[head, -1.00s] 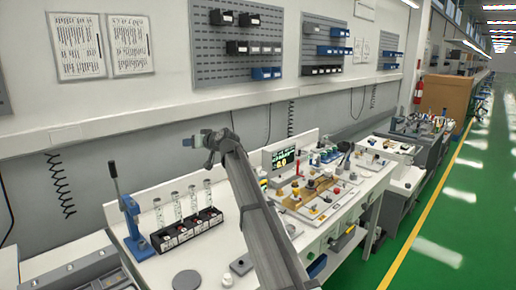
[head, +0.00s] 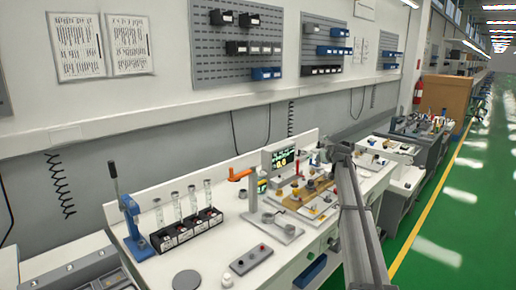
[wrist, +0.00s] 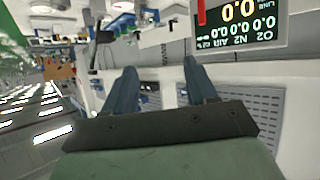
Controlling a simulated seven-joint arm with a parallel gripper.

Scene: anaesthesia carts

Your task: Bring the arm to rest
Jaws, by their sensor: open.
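My gripper shows in the wrist view (wrist: 160,92) with its two blue fingers apart and nothing between them. In the head view my arm reaches up from the bottom right. Its end (head: 322,152) is above the right part of the white bench (head: 214,262), beside the display screen (head: 283,157). The fingers are too small there to make out. The screen also shows upside down at the top right of the wrist view (wrist: 240,15).
On the bench stand a blue lever press (head: 132,218), a black rack with clear tubes (head: 188,232), a grey disc (head: 187,281) and an orange-handled fixture (head: 240,174). Wooden and metal parts (head: 300,195) lie below my arm's end. Green floor (head: 440,240) is open at right.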

